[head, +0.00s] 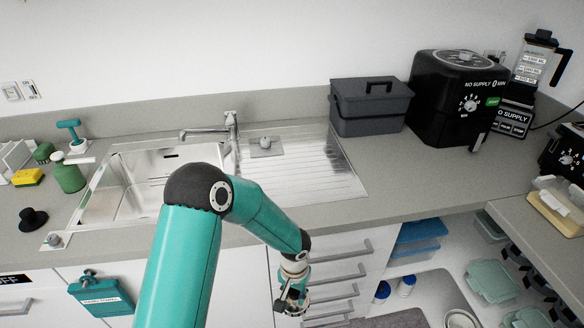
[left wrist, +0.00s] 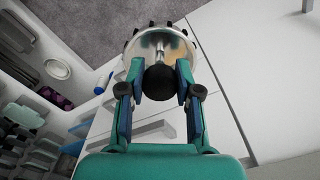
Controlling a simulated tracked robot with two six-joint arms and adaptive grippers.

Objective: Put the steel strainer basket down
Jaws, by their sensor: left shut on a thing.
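My left gripper (head: 291,294) hangs in front of the drawers below the counter, to the right of the sink. In the left wrist view its two fingers (left wrist: 160,88) are shut on the black knob of the steel strainer basket (left wrist: 158,45). The basket's round, shiny metal body with a dark toothed rim lies just beyond the fingertips, over the floor and the white cabinet fronts. The fingers and knob hide part of it. In the head view the basket is too small to make out clearly. My right gripper is in neither view.
The steel sink (head: 130,205) has a ribbed drainboard (head: 315,180) with a small grey knobbed item (head: 265,146). A grey lidded box (head: 370,108) and black air fryer (head: 462,95) stand behind. A black stopper (head: 33,219) lies left. The counter front right of the drainboard is clear.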

